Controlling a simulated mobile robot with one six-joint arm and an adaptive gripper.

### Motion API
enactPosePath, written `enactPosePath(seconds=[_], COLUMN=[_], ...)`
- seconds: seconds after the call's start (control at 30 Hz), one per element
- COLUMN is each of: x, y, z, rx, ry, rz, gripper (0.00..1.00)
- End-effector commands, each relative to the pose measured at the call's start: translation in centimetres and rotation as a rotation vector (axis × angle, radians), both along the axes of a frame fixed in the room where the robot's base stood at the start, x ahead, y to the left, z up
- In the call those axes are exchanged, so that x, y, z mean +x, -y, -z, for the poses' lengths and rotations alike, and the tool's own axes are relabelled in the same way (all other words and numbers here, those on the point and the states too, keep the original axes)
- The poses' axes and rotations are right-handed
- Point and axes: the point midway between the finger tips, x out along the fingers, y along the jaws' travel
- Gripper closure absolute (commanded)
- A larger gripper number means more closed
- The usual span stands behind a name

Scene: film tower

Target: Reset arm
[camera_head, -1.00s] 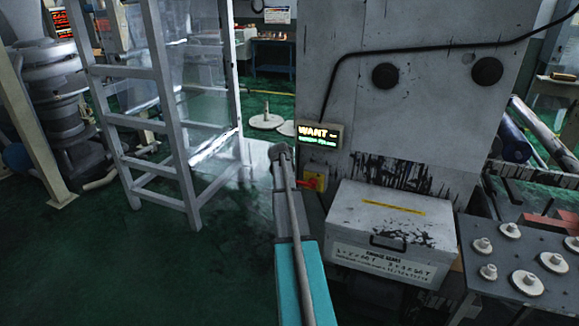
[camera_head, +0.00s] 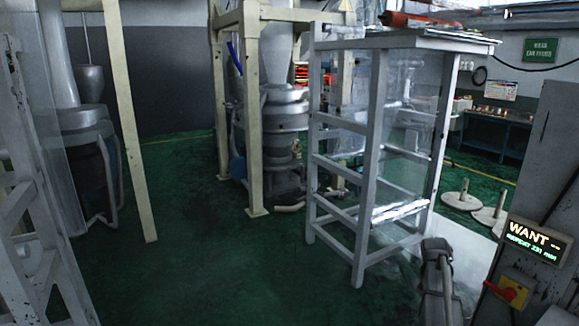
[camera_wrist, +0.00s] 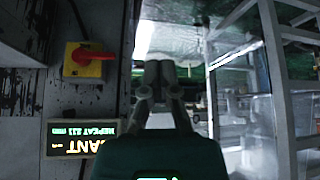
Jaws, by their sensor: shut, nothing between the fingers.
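My gripper (camera_wrist: 158,75) shows in the middle of the wrist view. Its two grey fingers are together and hold nothing. The grey cabinet with a red switch on a yellow plate (camera_wrist: 88,60) and a lit display (camera_wrist: 85,137) is left of it in the wrist view, and the display appears upside down there. In the head view, a grey part of my arm (camera_head: 437,280) rises at the lower right, left of the cabinet (camera_head: 559,190).
A grey metal frame with clear panels (camera_head: 378,150) stands right of centre. A cream-framed machine (camera_head: 283,120) is behind it. Another grey frame (camera_head: 32,200) stands at the left edge. Round-based stands (camera_head: 462,200) are on the floor. Green floor at front left is open.

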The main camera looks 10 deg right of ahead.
Motion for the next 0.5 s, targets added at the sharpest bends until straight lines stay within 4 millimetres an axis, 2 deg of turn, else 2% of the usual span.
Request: enactPosePath(seconds=[0.03, 0.1, 0.27, 0.5], x=[-0.5, -0.9, -2.1, -5.6], y=[-3.1, -6.5, -14.1, -24.7], z=[0.3, 0.6, 1.4, 2.3], rx=[0.016, 0.037, 0.085, 0.151], ry=[-0.023, -0.058, -0.139, -0.259], rz=[-0.040, -0.092, -0.219, -0.414], gripper=[1.00, 1.00, 1.00, 1.00])
